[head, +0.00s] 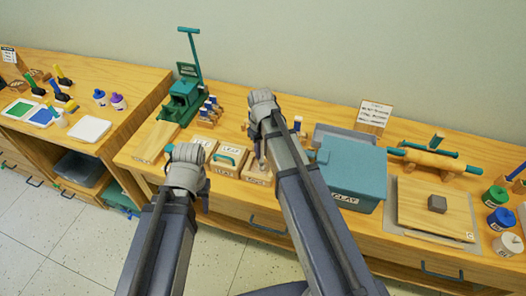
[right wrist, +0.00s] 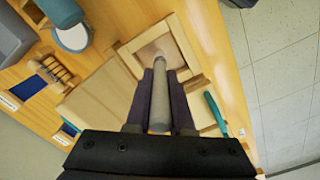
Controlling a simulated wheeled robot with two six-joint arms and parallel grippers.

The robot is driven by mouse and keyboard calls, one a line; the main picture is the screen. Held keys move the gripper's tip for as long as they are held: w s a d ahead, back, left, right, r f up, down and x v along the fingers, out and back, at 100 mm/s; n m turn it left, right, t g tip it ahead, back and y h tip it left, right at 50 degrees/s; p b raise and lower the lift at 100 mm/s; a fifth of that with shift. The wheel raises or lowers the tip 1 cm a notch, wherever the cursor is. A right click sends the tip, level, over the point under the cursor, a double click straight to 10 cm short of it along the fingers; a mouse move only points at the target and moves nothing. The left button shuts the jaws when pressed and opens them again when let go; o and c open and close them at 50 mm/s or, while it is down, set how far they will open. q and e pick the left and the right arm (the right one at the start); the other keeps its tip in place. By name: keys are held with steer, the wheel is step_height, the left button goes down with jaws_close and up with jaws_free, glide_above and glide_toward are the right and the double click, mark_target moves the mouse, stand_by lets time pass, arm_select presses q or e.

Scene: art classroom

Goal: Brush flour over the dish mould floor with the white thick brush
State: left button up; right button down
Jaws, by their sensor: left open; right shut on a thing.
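My right gripper (right wrist: 160,85) is shut on a pale grey cylindrical handle, the white thick brush (right wrist: 159,100), seen in the right wrist view. The brush points toward the dish mould (right wrist: 197,58), an open square wooden frame with a recessed floor. The brush's far end appears over that floor; I cannot tell whether it touches. In the head view the dish mould (head: 256,178) is partly hidden by my right gripper (head: 262,118). My left gripper (head: 188,160) is over the front edge of the table, left of the moulds; its fingers are hidden there.
A teal clay bin (head: 352,170) stands to the right. A green press (head: 182,98) is behind on the left. A board (head: 420,208) with a dark block lies further right.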

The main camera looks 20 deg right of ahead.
steer(key=shift+w+a, duration=0.1)
steer(key=shift+w+a, duration=0.15)
steer(key=shift+a, duration=0.15)
steer(key=shift+w+a, duration=0.15)
steer(key=shift+w+a, duration=0.2)
steer(key=shift+a, duration=0.05)
stand_by(0.4)
steer(key=shift+s+d, duration=0.2)
steer(key=shift+s+d, duration=0.15)
steer(key=shift+d, duration=0.05)
steer(key=shift+s+d, duration=0.1)
steer(key=shift+d, duration=0.05)
stand_by(0.3)
steer(key=shift+s+d, duration=0.2)
steer(key=shift+d, duration=0.1)
